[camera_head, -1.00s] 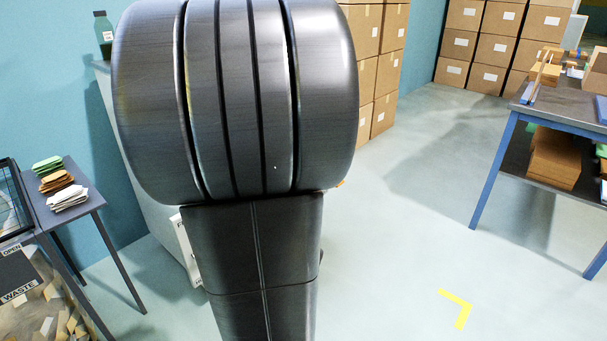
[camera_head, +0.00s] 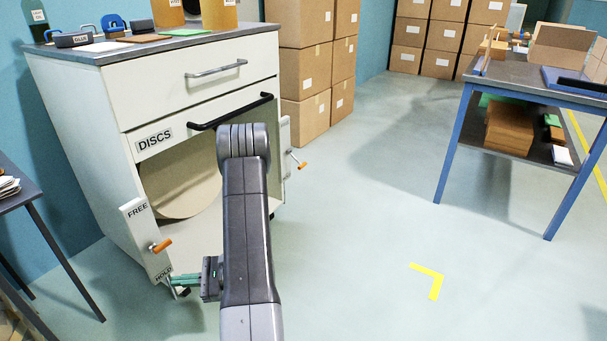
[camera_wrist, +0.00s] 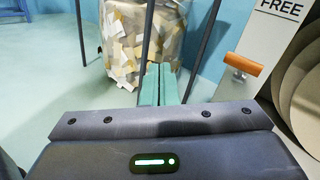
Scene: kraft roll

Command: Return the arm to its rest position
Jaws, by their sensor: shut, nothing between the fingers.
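My arm reaches forward and down in front of the white cabinet in the head view. My gripper (camera_head: 174,281) points left at its end, low by the cabinet's front left corner. Its teal fingers are together with nothing between them, as the wrist view (camera_wrist: 159,70) also shows. In the head view the fingertips overlap the bottom of a white FREE/HOLD plate (camera_head: 141,228); I cannot tell whether they touch it. The plate's orange handle (camera_head: 161,246) is above the fingers. In the wrist view the handle (camera_wrist: 243,64) is to the right, apart from the fingers.
The white cabinet (camera_head: 190,92) has a DISCS opening behind my arm, holding a brown disc (camera_head: 184,195). A dark side table (camera_head: 18,196) stands left. Stacked boxes (camera_head: 305,65) stand behind, and a blue-legged workbench (camera_head: 449,140) at right. The floor between is open.

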